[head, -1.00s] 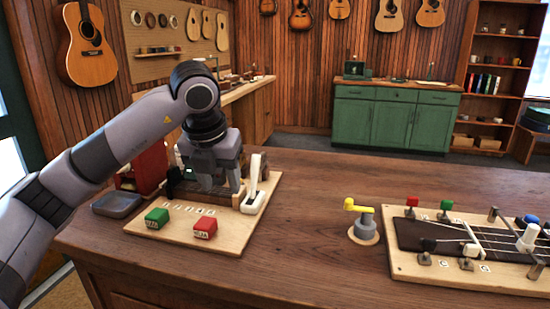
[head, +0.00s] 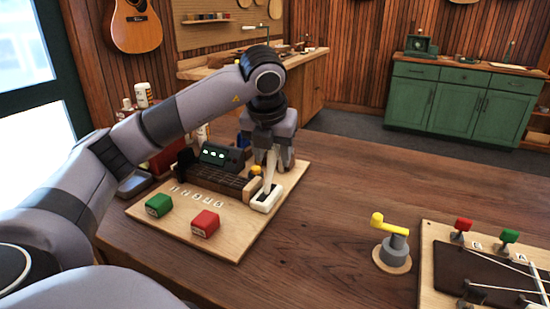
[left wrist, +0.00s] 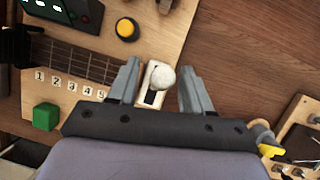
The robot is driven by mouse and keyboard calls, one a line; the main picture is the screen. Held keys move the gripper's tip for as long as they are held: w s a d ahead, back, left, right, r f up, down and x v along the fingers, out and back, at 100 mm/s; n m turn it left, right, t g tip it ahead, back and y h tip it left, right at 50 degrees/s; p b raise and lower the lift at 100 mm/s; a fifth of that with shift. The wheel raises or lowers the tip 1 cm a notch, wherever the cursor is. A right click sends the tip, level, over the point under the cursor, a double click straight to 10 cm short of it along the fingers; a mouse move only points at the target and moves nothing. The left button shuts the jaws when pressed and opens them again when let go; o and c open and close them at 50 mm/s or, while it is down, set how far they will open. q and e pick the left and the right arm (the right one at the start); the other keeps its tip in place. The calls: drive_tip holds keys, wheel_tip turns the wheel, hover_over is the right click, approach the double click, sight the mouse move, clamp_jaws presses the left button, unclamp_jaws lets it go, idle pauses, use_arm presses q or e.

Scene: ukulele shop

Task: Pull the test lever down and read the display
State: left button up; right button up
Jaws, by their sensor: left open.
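The test lever (head: 269,172) is white and stands up from a white slotted base (head: 266,200) at the right end of the light wooden board. In the left wrist view its round pale knob (left wrist: 163,79) sits between my fingers. My left gripper (left wrist: 160,68) is open, with one finger on each side of the lever and visible gaps. In the head view the left gripper (head: 272,152) is over the lever's top. The display (head: 214,156) is a dark box with small lit greenish-white windows; its reading is too small to make out. My right gripper is out of view.
The board (head: 190,226) carries a green block (head: 159,205), a red block (head: 205,223), a numbered fretboard piece (head: 214,181) and a yellow button (left wrist: 126,28). A yellow-handled crank (head: 392,245) stands to the right, with clear table between.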

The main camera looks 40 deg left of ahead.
use_arm(q)
drive_tip(key=shift+x, duration=1.25)
clamp_jaws()
